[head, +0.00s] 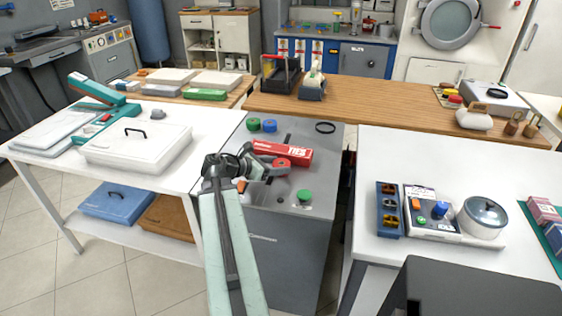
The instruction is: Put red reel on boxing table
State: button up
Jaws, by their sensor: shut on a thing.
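A red reel (282,163) is at the tip of my gripper (268,170), which is shut on it above the grey cabinet top (235,197). I cannot tell whether the reel touches the surface beneath. My dark gripper hides part of the reel. No table carries a readable label, so I cannot tell which is the boxing table. A white table (45,157) stands to the left, another white table (385,150) to the right, and a long wooden counter (380,100) behind.
On the cabinet, a red ties box (290,149) lies just behind the reel. A green reel (304,195) is in front; another green reel (253,124), a blue reel (269,125) and a black ring (325,128) are behind. A lidded white box (136,145) occupies the left table.

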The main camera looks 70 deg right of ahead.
jog(key=o, duration=1.4)
jog(key=shift+f, duration=0.1)
